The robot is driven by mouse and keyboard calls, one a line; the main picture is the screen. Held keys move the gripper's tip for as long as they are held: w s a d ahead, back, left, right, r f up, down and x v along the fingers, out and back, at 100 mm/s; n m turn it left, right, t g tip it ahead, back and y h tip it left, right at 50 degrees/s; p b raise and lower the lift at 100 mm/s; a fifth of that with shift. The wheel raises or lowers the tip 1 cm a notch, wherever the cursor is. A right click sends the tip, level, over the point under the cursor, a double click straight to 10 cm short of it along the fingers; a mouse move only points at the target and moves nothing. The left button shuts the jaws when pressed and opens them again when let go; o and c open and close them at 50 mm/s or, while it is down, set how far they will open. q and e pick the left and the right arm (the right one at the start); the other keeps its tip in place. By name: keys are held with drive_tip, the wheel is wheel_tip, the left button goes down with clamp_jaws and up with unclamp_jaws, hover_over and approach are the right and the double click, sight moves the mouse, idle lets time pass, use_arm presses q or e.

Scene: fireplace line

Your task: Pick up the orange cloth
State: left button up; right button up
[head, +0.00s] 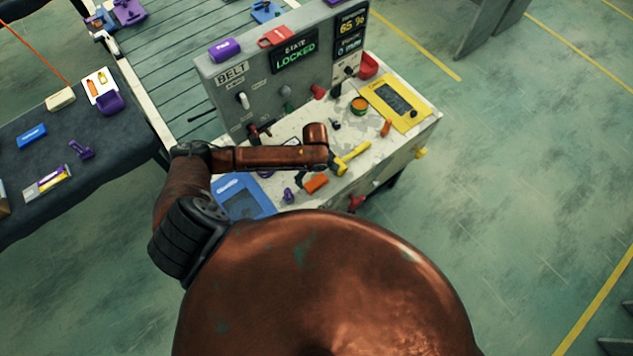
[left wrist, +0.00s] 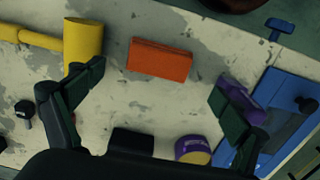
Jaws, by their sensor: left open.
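The orange cloth (head: 316,183) looks like a small folded block. It lies flat on the pale, worn worktop of the belt console in the head view. It also shows in the left wrist view (left wrist: 160,59), near the top middle. My left gripper (left wrist: 160,82) is open and empty, its dark fingers spread to either side of the picture. The cloth shows between and just beyond the fingertips, with no visible contact. In the head view my copper forearm and wrist reach over the worktop and hide most of that gripper. My right gripper is not in view.
A yellow hammer (head: 350,158) lies to the cloth's right in the head view. A purple item (head: 288,195) and a blue panel (head: 240,197) lie to its left. A yellow-and-purple roll (left wrist: 193,150) sits near the gripper. The console's upright panel (head: 270,85) stands behind.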

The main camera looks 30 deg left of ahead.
sight(316, 182)
use_arm(q)
wheel_tip(316, 182, down, 2)
drive_tip(key=shift+w+d+f, duration=0.15)
wheel_tip(316, 182, down, 2)
drive_tip(key=shift+f+p, duration=0.1)
drive_tip(key=shift+p, duration=0.2)
drive_tip(key=shift+f, duration=0.4)
drive_tip(key=c, duration=1)
drive_tip(key=shift+c, duration=0.8)
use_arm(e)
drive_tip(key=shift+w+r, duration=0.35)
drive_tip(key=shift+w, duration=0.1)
